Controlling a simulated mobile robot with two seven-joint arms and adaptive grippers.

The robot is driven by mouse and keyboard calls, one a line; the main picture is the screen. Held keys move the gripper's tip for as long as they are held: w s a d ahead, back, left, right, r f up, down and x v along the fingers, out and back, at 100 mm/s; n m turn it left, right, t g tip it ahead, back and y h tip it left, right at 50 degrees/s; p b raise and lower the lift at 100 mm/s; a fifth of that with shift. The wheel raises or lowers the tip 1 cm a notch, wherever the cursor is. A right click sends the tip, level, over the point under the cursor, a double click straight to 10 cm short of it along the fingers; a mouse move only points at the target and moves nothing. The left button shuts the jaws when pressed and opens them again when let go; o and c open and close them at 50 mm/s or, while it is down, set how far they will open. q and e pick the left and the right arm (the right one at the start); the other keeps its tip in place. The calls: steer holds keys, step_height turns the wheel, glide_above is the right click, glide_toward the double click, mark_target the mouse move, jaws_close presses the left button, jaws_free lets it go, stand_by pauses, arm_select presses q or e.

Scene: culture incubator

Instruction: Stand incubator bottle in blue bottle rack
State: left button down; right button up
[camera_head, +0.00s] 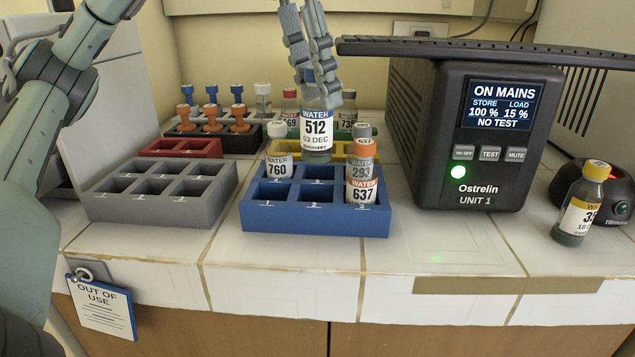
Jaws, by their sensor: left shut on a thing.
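The blue bottle rack (318,222) stands on the white tiled bench in the middle of the view. My left gripper (321,88) is shut on a bottle labelled WATER 512 (317,137) and holds it upright over the back middle part of the blue rack. Whether its base is inside a compartment or just above it I cannot tell. A bottle labelled 760 (279,163) stands in the rack's back left compartment. Bottles labelled 293 (363,165) and 637 (361,191) stand at its right side. The front left and front middle compartments look empty. My right gripper is not in view.
An empty grey rack (150,208) is left of the blue one.

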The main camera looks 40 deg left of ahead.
mark_target(316, 150)
arm_select(q)
step_height(316, 150, down, 4)
steer(key=shift+s+f+b, duration=0.1)
steer(key=shift+f+b, duration=0.15)
steer(key=shift+b, duration=0.05)
step_height(316, 150, down, 4)
steer(key=shift+r, duration=0.2)
steer(key=shift+f, duration=0.3)
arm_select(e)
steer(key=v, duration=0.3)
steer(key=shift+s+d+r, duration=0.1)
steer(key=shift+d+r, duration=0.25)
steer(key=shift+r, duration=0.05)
arm_select(q)
steer(key=shift+f+b, duration=0.15)
steer(key=shift+b, duration=0.2)
steer(key=c, duration=1.1)
jaws_free()
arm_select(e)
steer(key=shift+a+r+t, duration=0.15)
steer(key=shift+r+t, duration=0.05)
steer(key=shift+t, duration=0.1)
